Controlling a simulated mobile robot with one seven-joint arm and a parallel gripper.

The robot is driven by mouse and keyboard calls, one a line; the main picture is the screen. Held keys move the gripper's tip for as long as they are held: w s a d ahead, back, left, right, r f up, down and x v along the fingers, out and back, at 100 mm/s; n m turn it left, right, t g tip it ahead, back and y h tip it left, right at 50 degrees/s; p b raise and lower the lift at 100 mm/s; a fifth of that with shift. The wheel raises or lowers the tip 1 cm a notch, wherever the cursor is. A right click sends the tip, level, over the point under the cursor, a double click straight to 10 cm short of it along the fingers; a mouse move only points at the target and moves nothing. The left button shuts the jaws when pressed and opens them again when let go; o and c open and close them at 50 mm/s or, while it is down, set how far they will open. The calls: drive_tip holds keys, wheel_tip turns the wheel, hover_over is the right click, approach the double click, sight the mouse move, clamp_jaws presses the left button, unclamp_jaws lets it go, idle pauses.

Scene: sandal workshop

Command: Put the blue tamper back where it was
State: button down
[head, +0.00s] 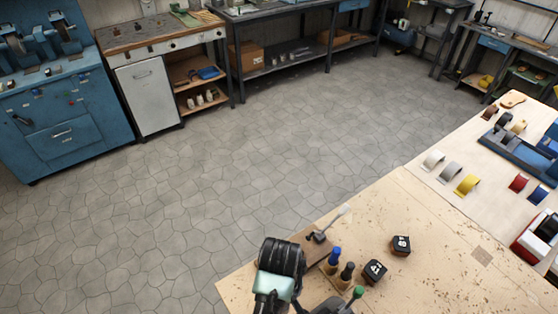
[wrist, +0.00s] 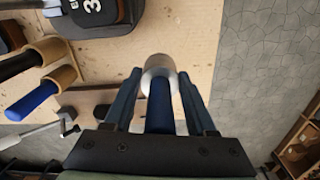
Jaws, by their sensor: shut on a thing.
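My gripper (wrist: 160,92) is shut on the blue tamper (wrist: 160,108) in the wrist view. Its blue handle is between my dark fingers, and its pale round end (wrist: 158,64) points away from the camera, over the light wooden bench top (wrist: 195,40). I cannot tell whether this end touches the bench. In the head view my own arm hides my fingers and the held tamper. Another blue handle (head: 335,254) stands on the bench with a wooden lower part; it also shows at left in the wrist view (wrist: 34,101).
Beside it are a black-handled piece (head: 347,270) and a green-topped one (head: 358,292). Two black numbered blocks (head: 401,244) (head: 374,270) lie to the right. A lever tool (head: 320,236) stands behind on a brown plate. The bench's right middle is mostly clear; floor lies beyond its left edge.

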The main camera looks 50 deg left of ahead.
drive_tip(key=shift+f+p, duration=0.3)
drive_tip(key=shift+f, duration=1.95)
drive_tip(key=shift+f, duration=0.1)
drive_tip(key=shift+c, duration=1)
unclamp_jaws()
drive_tip(key=shift+f, duration=0.1)
wheel_tip(320, 180, up, 12)
drive_tip(key=shift+r+b, duration=0.2)
drive_tip(key=shift+b, duration=0.15)
